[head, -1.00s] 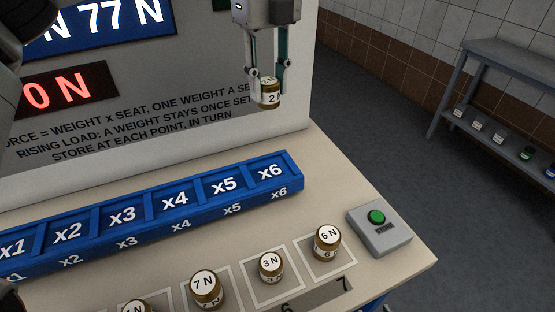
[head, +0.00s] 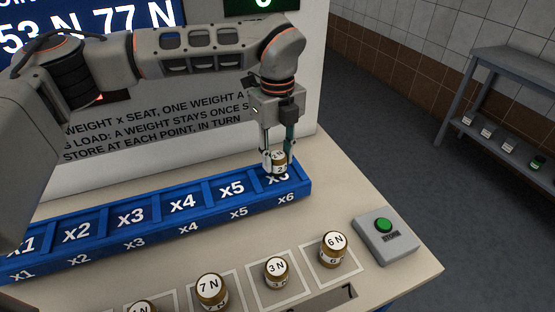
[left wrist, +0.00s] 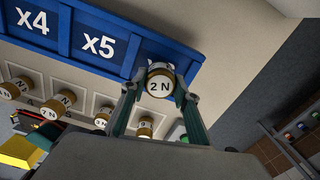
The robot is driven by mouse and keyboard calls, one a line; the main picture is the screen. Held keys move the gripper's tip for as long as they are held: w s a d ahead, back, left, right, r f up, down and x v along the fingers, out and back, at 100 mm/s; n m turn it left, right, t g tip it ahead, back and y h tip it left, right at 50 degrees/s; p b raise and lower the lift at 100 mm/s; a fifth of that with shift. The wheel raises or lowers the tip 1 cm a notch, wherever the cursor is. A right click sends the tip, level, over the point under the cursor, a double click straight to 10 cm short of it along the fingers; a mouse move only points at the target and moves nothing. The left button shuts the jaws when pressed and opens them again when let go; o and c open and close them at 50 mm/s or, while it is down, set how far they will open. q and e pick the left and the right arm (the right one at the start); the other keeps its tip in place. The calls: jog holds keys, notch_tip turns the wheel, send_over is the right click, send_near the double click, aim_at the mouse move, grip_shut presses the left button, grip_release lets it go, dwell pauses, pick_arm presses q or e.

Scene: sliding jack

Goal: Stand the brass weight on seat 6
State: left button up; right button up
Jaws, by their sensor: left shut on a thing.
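The brass weight (head: 279,161), labelled 2 N, is upright between the fingers of my left gripper (head: 277,158). It also shows in the left wrist view (left wrist: 160,82), with my left gripper (left wrist: 158,92) shut on it. The weight is at seat x6 (head: 285,179) of the blue rack (head: 150,216), partly covering that seat's label. I cannot tell whether its base touches the seat floor. Seats x1 to x5 of the rack look empty. My right gripper is not in view.
Weights marked 7 N (head: 211,290), 3 N (head: 276,271) and 6 N (head: 333,248) stand on outlined squares in front of the rack. A grey box with a green button (head: 384,225) is at the right. A panel with printed text rises behind the rack.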

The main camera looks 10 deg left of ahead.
aim_at(277, 155)
pick_arm(q)
jog(key=shift+f, duration=0.75)
jog(key=o, duration=1.2)
jog(key=shift+f, duration=0.15)
jog(key=shift+o, duration=0.2)
notch_tip(277, 155, up, 12)
jog(key=shift+r+b, duration=0.2)
jog(key=shift+b, duration=0.2)
